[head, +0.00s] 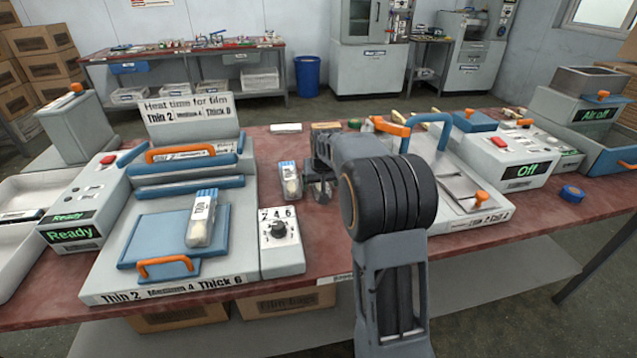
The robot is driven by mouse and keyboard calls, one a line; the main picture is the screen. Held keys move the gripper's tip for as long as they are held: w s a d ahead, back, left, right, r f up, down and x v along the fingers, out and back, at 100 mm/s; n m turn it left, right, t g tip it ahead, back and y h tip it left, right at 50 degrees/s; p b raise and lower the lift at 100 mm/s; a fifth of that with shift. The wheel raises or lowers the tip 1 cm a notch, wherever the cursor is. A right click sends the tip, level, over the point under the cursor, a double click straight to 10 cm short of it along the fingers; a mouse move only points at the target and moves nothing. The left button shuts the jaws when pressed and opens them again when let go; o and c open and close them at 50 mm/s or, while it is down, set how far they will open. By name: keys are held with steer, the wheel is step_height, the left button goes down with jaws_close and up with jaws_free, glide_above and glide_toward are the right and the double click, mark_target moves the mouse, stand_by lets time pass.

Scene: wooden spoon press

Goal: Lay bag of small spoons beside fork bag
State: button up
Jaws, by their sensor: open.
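A clear bag with a blue-and-white top (201,218) lies on the blue plate of the sealing machine at left. A similar smaller-looking bag (290,182) lies on the red table just right of that machine. I cannot read their contents, so I cannot tell which holds small spoons and which holds forks. My gripper (321,192) is just right of the bag on the table, apart from it, pointing down, open, with nothing seen in it. My forearm partly hides it and the table behind.
The sealing machine (110,270) has an orange handle and a dial box (281,240). A press with a blue handle (432,132) stands right of my arm, with a control box marked Off (505,160) beyond. Blue tape (572,192) lies near the right edge.

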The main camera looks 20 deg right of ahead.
steer(key=shift+c, duration=0.3)
steer(key=c, duration=1)
steer(key=shift+r, duration=0.15)
